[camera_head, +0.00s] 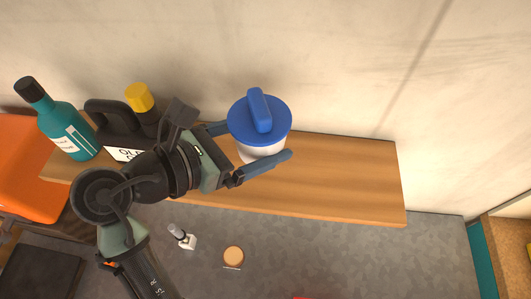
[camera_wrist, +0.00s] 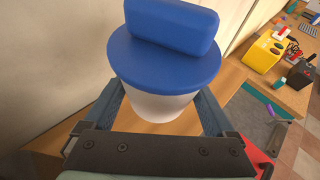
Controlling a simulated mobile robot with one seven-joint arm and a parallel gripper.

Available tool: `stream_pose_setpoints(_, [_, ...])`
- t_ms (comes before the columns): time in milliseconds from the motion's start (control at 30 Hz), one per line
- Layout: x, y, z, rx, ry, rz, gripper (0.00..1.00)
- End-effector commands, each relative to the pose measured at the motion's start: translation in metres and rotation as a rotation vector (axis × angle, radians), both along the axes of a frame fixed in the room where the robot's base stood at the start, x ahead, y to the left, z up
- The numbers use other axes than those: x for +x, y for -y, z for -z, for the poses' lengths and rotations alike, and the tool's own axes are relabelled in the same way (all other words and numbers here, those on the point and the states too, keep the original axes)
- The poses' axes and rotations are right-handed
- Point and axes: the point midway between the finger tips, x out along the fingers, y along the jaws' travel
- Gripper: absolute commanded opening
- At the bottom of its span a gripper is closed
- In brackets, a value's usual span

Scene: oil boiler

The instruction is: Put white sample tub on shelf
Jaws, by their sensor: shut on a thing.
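The white sample tub (camera_head: 262,152) has a round blue lid with a raised blue grip bar. My gripper (camera_head: 255,148) is shut on the tub's body, one finger on each side, below the lid. In the wrist view the white tub (camera_wrist: 160,103) sits upright between the two blue-grey fingers. The wooden shelf (camera_head: 340,180) lies beneath and around the tub in the head view. I cannot tell whether the tub's base touches the shelf; its underside is hidden.
A teal bottle (camera_head: 67,129) and a black jug (camera_head: 112,128) with a yellow-capped container (camera_head: 139,97) stand on the shelf's left. The shelf's right part is clear. A wall rises behind. Below are a small white bottle (camera_head: 187,241) and a tan round item (camera_head: 233,255).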

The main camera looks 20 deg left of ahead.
Motion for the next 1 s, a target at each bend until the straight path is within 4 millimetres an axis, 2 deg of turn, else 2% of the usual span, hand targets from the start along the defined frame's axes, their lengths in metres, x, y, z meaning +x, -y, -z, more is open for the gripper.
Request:
stream_pose_setpoints(33, [-0.001,0.001,0.012,-0.005,-0.005,0.001,0.18])
stream_pose_setpoints(100, [-0.001,0.001,0.024,-0.005,-0.004,0.001,0.18])
stream_pose_setpoints(333, [0.0,0.001,0.047,-0.003,0.0,0.001,0.18])
stream_pose_setpoints(500, [0.0,0.001,0.071,-0.002,0.0,0.0,0.18])
stream_pose_setpoints(933, [0.0,0.0,0.079,0.0,0.002,0.0,0.18])
stream_pose_setpoints(967, [0.0,0.0,0.08,0.0,0.0,0.0,0.92])
stream_pose_setpoints(1000, [0.0,0.0,0.08,0.0,0.001,0.0,0.99])
